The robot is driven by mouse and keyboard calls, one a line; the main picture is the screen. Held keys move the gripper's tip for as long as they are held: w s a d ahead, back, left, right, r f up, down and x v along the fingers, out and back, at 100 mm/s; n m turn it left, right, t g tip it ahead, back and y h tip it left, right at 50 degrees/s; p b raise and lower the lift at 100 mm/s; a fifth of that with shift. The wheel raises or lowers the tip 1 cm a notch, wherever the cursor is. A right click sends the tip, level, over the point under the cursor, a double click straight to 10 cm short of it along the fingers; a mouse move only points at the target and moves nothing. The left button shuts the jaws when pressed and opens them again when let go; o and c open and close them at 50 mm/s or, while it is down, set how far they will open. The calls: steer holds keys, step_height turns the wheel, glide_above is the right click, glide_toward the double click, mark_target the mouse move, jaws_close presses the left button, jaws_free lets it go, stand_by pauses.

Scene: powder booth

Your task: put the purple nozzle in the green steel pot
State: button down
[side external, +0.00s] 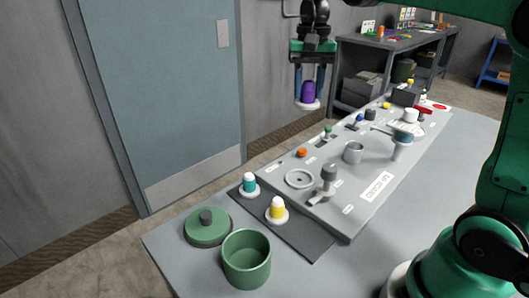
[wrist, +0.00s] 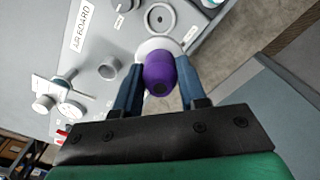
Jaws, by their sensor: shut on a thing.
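The purple nozzle (side external: 308,90) has a white flange at its lower end. My gripper (side external: 310,86) is shut on it and holds it in the air, above and beyond the grey board. In the wrist view the purple nozzle (wrist: 160,75) sits between the two blue fingers of my gripper (wrist: 157,90). The green steel pot (side external: 246,262) stands open at the near end of the table, and its visible inside looks empty. The pot is not seen in the wrist view.
A green lid with a dark knob (side external: 208,228) lies beside the pot. Teal (side external: 249,185) and yellow (side external: 278,210) nozzles stand on a dark mat (side external: 305,236). The grey board (side external: 345,210) carries knobs, a cup and valve handles that stick up.

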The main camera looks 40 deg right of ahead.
steer(key=shift+a+r, duration=0.1)
steer(key=shift+r, duration=0.25)
steer(key=s+a+f+n, duration=0.3)
steer(key=a, duration=0.4)
steer(key=s+a+f+n, duration=0.2)
steer(key=a+f+n, duration=0.1)
steer(key=a, duration=0.5)
steer(key=s+a+f+n, duration=0.3)
steer(key=a, duration=0.4)
steer(key=shift+w+a+f, duration=0.1)
steer(key=shift+w+f, duration=0.05)
steer(key=shift+f, duration=1.35)
steer(key=shift+w+a+f, duration=0.1)
steer(key=shift+f, duration=1.4)
steer(key=shift+f, duration=0.6)
steer(key=shift+c, duration=2.1)
jaws_free()
